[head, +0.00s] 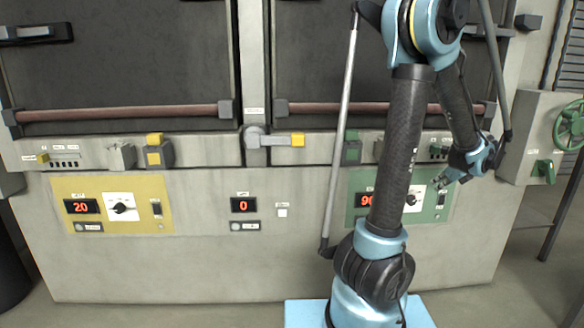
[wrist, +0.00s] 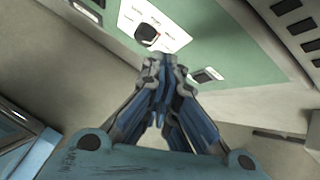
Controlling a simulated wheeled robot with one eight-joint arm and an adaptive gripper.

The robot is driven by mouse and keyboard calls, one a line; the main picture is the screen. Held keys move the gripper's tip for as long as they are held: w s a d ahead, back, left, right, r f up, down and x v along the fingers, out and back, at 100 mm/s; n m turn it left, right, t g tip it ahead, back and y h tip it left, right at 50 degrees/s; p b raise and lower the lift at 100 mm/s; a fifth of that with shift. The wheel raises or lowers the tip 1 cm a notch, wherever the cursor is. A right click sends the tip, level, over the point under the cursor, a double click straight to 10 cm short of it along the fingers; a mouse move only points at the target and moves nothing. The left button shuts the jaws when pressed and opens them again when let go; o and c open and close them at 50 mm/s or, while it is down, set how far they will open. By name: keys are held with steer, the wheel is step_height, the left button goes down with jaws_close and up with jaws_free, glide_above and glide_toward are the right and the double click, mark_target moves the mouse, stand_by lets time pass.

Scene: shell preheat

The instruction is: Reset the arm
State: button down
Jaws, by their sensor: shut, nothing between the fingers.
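My gripper (head: 439,182) is in front of the green control panel (head: 441,212) on the right, close to its black knob (head: 412,199). In the wrist view my gripper (wrist: 163,66) is shut and empty, its fingertips together just below the knob (wrist: 146,34) on its white plate. I cannot tell whether the fingertips touch the panel. My arm is bent, with its upper links raised and the forearm hanging down to the right. My arm hides part of the green panel's red display (head: 365,200).
A yellow panel (head: 83,187) on the left reads 20, and a middle display (head: 244,205) reads 0. A grey and yellow lever (head: 275,140) sits between two dark doors with red bars (head: 125,112). A green handwheel (head: 571,126) is at the far right.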

steer(key=s+a+r+n+g, duration=0.1)
steer(key=s+a+n+g, duration=0.15)
steer(key=a+n, duration=0.75)
steer(key=s+a+n+g, duration=0.1)
steer(key=s+a+n, duration=0.2)
steer(key=a, duration=1.2)
steer(key=s+a+f+n, duration=0.2)
steer(key=s+a+n, duration=0.2)
steer(key=s+n, duration=0.2)
steer(key=s+a+f+n+g+h, duration=0.1)
steer(key=s+a+f+n, duration=0.1)
steer(key=s+a+n, duration=0.2)
steer(key=s+a+f+n+g, duration=0.1)
steer(key=s+a+f+n, duration=0.2)
steer(key=s+n, duration=0.4)
steer(key=shift+s+a+n, duration=0.3)
steer(key=shift+s+a, duration=0.15)
steer(key=shift+a, duration=0.35)
steer(key=shift+f+g, duration=0.1)
steer(key=shift+g, duration=0.15)
steer(key=shift+w+f, duration=0.2)
steer(key=shift+w, duration=0.25)
steer(key=shift+d, duration=0.1)
